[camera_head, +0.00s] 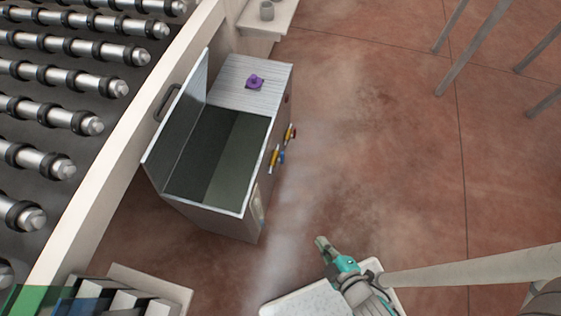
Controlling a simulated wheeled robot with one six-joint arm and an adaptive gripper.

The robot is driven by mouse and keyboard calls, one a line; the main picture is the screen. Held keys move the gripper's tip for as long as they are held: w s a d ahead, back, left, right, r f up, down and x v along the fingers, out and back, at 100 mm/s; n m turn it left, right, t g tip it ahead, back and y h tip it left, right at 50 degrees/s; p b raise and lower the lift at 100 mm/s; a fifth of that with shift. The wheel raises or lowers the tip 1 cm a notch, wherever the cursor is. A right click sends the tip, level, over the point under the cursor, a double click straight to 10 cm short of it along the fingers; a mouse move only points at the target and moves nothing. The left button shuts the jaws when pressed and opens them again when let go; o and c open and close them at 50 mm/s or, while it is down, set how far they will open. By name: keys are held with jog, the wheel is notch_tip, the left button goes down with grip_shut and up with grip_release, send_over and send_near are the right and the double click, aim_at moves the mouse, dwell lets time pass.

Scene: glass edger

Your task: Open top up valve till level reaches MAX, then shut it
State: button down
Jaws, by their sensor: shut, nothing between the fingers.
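A metal tank (225,225) with its lid (178,130) raised stands beside the roller conveyor. Its open inside looks dark grey-green; I cannot make out a water level. Two small yellow fittings, which look like valves, sit on its right side: one with a red part (290,132) and one with a blue part (276,156). Which is the top up valve, and whether either is open, I cannot tell. A pale strip (258,208), perhaps a level gauge, is near the front corner; its marks are unreadable. My gripper (321,242) is shut and empty, right of and apart from the tank.
A purple knob (254,81) sits on the tank's closed top. The conveyor (75,90) fills the left. A bench with a grey cup (267,10) is at the back. Slabs (120,299) lie front left.

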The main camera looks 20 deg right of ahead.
jog(key=w+a+f+n+g+h, duration=0.1)
jog(key=w+f+n+g+h, duration=0.15)
jog(key=w+f+n, duration=0.9)
jog(key=w+a+r+n+g+h, duration=0.1)
jog(key=w+a+n, duration=0.1)
jog(key=w, duration=0.5)
jog(key=w+a+r+n+g+h, duration=0.1)
jog(key=w+n, duration=0.3)
jog(key=w, duration=0.4)
jog(key=shift+a+h, duration=0.65)
jog(key=shift+h, duration=0.1)
jog(key=shift+r+n, duration=0.1)
jog(key=shift+n, duration=0.15)
send_near(282, 159)
notch_tip(282, 159, down, 4)
jog(key=shift+w+d, duration=0.65)
jog(key=shift+w, duration=0.2)
jog(key=shift+w+d, duration=0.6)
jog(key=shift+w, duration=0.25)
